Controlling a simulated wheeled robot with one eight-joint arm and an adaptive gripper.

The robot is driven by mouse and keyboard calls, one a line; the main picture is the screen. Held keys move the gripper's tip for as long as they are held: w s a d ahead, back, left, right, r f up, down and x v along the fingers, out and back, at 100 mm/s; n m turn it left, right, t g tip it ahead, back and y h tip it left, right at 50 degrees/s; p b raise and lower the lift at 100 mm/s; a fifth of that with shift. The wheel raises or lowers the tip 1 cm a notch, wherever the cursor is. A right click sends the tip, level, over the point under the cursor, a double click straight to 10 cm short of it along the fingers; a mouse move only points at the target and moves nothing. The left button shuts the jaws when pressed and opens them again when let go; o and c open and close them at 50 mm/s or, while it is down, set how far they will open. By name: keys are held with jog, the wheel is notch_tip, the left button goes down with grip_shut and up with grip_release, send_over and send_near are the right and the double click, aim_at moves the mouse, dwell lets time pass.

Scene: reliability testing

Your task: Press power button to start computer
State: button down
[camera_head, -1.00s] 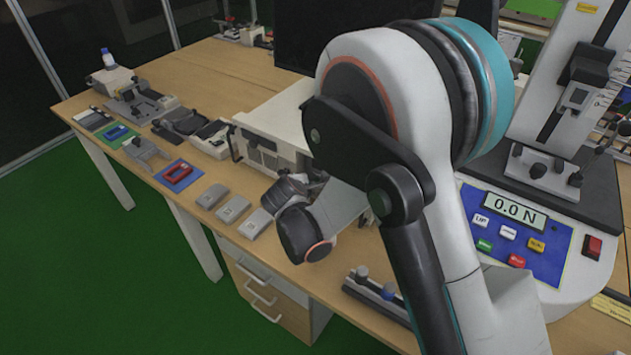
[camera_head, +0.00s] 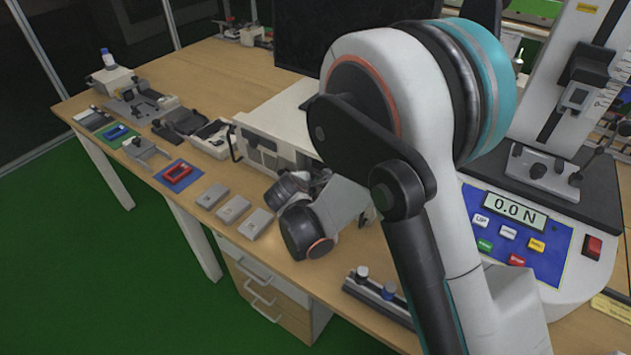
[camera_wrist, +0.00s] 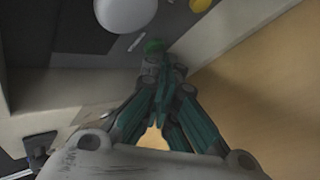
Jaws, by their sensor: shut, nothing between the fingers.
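The computer is a beige box (camera_head: 272,117) with a dark front, on the desk below the monitor; my arm hides its right part. In the wrist view, my gripper (camera_wrist: 153,66) has its teal fingers brought together with nothing between them. The fingertips are right at a small round green button (camera_wrist: 153,46) on the computer's front; I cannot tell whether they touch it. Part of the button is hidden by the tips. In the head view my wrist is in front of the computer, and the fingertips are not clearly visible.
Grey blocks (camera_head: 233,209) and a red part on a blue mat (camera_head: 181,186) lie left of my wrist. A force tester (camera_head: 520,220) stands at right, and a dark monitor (camera_head: 345,35) behind.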

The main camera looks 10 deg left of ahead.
jog(key=shift+s, duration=0.1)
dwell(0.5)
jog(key=shift+s+a, duration=0.15)
jog(key=shift+s, duration=0.15)
jog(key=shift+s, duration=0.15)
jog(key=shift+s+a, duration=0.4)
jog(key=shift+s, duration=0.5)
jog(key=shift+s+a, duration=0.35)
jog(key=shift+s, duration=0.5)
jog(key=shift+s+a, duration=0.4)
jog(key=shift+s, duration=0.5)
